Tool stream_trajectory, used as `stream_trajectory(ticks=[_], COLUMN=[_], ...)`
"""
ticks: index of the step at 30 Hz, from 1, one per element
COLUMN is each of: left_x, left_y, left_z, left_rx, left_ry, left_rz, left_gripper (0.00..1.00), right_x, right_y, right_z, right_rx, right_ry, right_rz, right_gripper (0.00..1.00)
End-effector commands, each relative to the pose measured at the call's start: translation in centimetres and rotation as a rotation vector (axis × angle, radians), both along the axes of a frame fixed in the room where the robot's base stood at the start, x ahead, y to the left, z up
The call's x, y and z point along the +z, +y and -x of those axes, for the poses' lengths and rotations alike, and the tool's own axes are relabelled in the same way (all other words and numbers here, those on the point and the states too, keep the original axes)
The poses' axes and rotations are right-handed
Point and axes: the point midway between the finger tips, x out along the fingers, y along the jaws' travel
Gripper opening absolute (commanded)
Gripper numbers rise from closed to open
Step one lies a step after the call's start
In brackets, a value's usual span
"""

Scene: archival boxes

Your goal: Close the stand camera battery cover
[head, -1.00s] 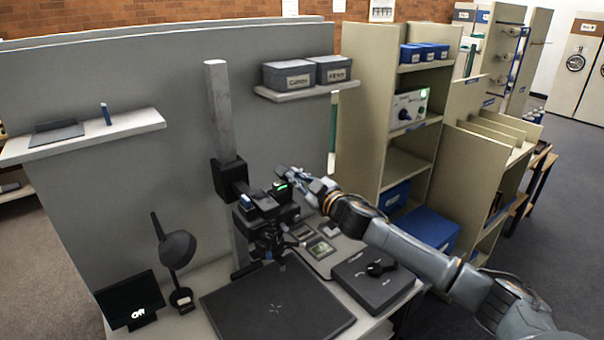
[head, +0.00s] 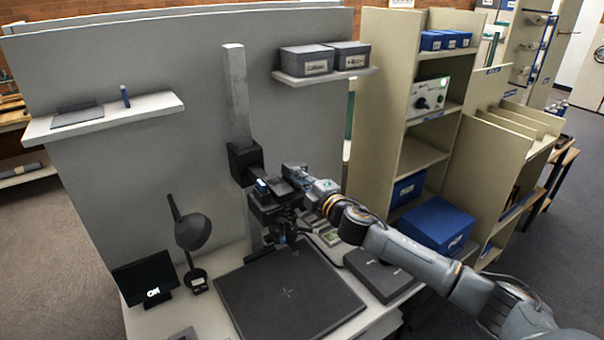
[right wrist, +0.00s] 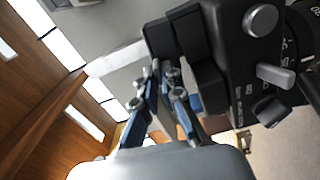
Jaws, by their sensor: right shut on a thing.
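The black stand camera (head: 268,208) is mounted on a grey column (head: 238,105) above a dark baseboard (head: 288,295). My right gripper (head: 294,174) is at the camera's upper right side. In the right wrist view, the camera body (right wrist: 235,60) fills the upper right, with knobs and a lever on its face. A black flap, which looks like the battery cover (right wrist: 162,42), stands out at the camera's side. The fingers of my right gripper (right wrist: 166,75) are close together at its lower edge and appear shut on it. Their exact contact is hard to see. My left gripper is out of view.
A lamp (head: 194,232) and a small screen (head: 143,282) stand left of the baseboard. A dark flat box (head: 380,275) lies to the right. A shelf with two grey boxes (head: 305,60) hangs above right. Shelving units (head: 378,110) stand further right.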

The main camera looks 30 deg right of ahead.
Motion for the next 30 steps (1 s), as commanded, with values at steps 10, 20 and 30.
stream_trajectory(ticks=[10, 20, 30], left_x=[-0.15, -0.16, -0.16], left_y=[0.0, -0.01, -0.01], left_z=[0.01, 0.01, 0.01], left_rx=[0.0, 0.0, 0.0], left_ry=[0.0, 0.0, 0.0], left_rz=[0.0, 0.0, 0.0], left_gripper=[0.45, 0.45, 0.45], right_x=[-0.73, -0.83, -0.8], right_y=[0.38, 0.43, 0.42], right_z=[0.04, 0.04, 0.04], right_rx=[0.001, 0.001, 0.001], right_ry=[-0.009, -0.009, -0.01], right_rz=[0.123, 0.143, 0.141], right_gripper=[0.0, 0.0, 0.3])
